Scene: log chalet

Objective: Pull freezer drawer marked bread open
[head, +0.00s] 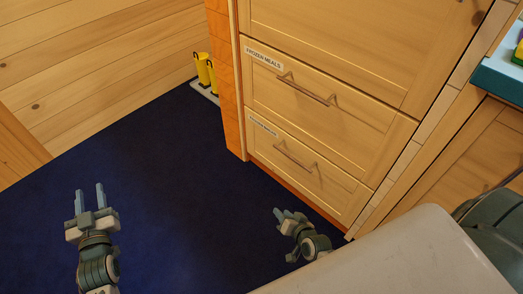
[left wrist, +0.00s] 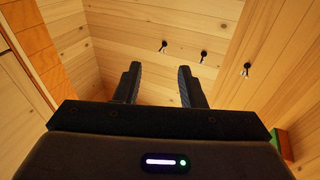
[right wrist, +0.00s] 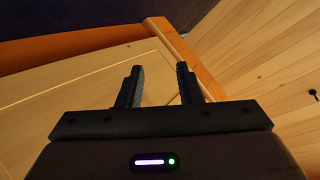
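The freezer front has an upper drawer (head: 335,112) labelled "FROZEN MEALS" and a lower drawer (head: 335,187) with a label (head: 263,126) too small and blurred to read surely. Both drawers look shut. The lower drawer has a slanting metal bar handle (head: 296,157). My right gripper (head: 284,212) is open and empty, low in front of the lower drawer and apart from its handle. The right wrist view shows its spread fingers (right wrist: 160,85) before a pale wood panel. My left gripper (head: 90,195) is open and empty over the blue floor, far left of the drawers.
Yellow bottle-like items (head: 206,72) stand on a white base beside the freezer's orange wood side (head: 226,85). A pale rounded surface (head: 410,262) fills the lower right. A counter (head: 503,78) is at the right edge. The blue floor (head: 165,170) is clear at left.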

